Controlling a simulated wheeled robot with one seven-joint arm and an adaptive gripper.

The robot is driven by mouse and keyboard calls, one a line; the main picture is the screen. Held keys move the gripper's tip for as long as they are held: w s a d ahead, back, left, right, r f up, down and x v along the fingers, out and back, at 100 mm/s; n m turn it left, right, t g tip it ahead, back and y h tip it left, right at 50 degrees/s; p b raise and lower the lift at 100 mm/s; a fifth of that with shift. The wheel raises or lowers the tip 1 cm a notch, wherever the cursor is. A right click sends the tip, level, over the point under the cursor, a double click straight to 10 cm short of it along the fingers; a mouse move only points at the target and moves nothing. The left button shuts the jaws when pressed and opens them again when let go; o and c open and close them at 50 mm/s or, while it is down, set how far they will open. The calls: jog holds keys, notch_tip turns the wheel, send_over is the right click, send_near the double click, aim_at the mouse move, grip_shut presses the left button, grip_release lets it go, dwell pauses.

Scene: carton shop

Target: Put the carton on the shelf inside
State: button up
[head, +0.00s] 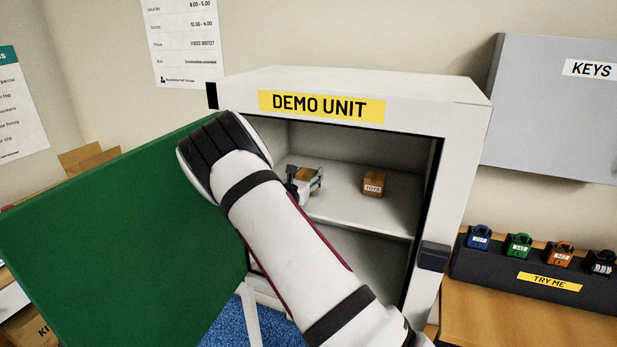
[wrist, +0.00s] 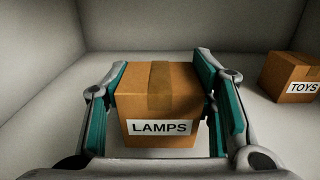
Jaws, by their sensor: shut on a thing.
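A brown carton labelled LAMPS (wrist: 158,108) sits between the two fingers of my gripper (wrist: 160,120) in the wrist view. The gripper is shut on it, one teal-padded finger on each side. In the head view my gripper (head: 306,186) is inside the white cabinet (head: 468,120), over the left part of its shelf (head: 345,212). The carton there (head: 307,174) is partly hidden by the gripper. I cannot tell whether the carton touches the shelf.
A second carton labelled TOYS (head: 373,184) stands on the shelf to the right; it also shows in the wrist view (wrist: 291,77). The green door (head: 110,230) stands open at the left. A stand of padlocks (head: 540,282) is at the right.

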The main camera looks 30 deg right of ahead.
jog(key=shift+f, duration=0.25)
jog(key=shift+f, duration=0.15)
jog(key=o, duration=1.3)
jog(key=shift+c, duration=0.2)
